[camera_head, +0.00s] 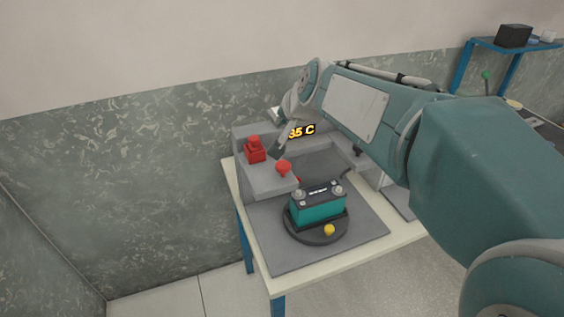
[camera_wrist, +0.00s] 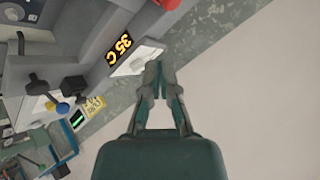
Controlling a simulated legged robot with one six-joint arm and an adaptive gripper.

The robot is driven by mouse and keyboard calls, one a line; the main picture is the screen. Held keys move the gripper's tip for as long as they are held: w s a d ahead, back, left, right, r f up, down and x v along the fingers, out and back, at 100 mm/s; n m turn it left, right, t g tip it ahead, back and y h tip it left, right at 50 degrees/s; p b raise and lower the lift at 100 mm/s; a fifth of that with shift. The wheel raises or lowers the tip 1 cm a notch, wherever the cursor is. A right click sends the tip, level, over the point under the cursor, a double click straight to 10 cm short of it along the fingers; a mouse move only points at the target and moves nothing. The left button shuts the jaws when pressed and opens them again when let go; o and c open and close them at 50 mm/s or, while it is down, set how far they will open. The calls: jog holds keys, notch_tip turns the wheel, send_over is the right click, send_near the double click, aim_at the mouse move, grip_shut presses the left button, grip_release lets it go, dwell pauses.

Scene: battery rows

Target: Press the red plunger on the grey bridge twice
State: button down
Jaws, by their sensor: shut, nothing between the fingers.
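The grey bridge (camera_head: 262,181) stands at the back left of the table in the head view. A red knob with a rounded top (camera_head: 284,167) sits at its front right, and a red block with a smaller cap (camera_head: 255,150) sits further left; I cannot tell for certain which is the plunger. My gripper (camera_head: 277,155) is shut and empty, pointing down near the two red parts. I cannot tell whether it touches either. In the wrist view my gripper (camera_wrist: 159,66) has its fingertips together, and part of a red thing (camera_wrist: 167,4) shows at the top edge.
A teal battery (camera_head: 318,209) sits on a dark round turntable (camera_head: 316,237) with a yellow knob (camera_head: 329,230), in front of the bridge. A yellow-lit display (camera_wrist: 120,46) reads 35 C. A blue-legged shelf (camera_head: 490,47) stands at the back right.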

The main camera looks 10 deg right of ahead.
aim_at(282, 164)
jog(key=shift+f, duration=4.45)
jog(key=shift+s+d+f, duration=0.1)
jog(key=shift+f, duration=0.2)
jog(key=shift+f, duration=1.05)
jog(key=shift+r, duration=1.45)
jog(key=shift+r, duration=0.1)
jog(key=shift+r, duration=2.45)
